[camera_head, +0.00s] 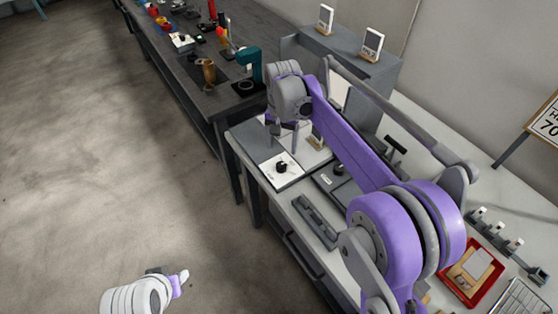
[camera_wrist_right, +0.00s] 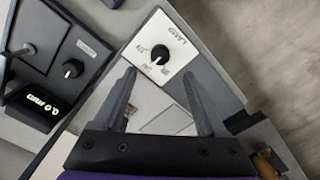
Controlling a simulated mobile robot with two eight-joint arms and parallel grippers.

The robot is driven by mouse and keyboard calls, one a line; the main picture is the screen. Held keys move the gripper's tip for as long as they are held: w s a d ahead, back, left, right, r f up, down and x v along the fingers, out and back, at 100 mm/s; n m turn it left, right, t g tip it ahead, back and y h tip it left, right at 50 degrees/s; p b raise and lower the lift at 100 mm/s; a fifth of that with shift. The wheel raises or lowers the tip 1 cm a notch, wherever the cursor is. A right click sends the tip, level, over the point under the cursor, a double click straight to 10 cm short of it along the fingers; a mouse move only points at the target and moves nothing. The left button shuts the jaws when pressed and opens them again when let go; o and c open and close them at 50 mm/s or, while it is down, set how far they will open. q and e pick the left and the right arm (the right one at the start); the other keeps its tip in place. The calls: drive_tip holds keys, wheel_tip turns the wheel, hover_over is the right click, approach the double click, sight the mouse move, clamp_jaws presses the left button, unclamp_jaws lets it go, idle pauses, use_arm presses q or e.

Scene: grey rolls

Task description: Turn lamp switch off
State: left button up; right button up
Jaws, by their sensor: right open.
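The lamp switch is a black rotary knob on a white panel (camera_wrist_right: 174,118) marked LAMP. The knob (camera_wrist_right: 159,55) stands just beyond my right fingertips in the right wrist view, in line with the gap between them. In the head view the knob (camera_head: 281,167) and its panel (camera_head: 287,180) lie on the grey bench below my right gripper (camera_head: 282,142). My right gripper (camera_wrist_right: 158,76) is open with nothing between its fingers. My left gripper (camera_head: 181,277) is low at the lower left over the floor, apart from the bench; its fingers are too small to read.
Left of the panel in the wrist view is a dark unit with another knob (camera_wrist_right: 73,68) and a green-lit display (camera_wrist_right: 40,108). A dark workbench (camera_head: 190,75) with tools stands behind. A red tray (camera_head: 471,271) lies at the right. The floor at left is clear.

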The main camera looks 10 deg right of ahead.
sight(282, 164)
wheel_tip(282, 164, down, 8)
drive_tip(key=shift+f, duration=0.2)
clamp_jaws()
idle(0.4)
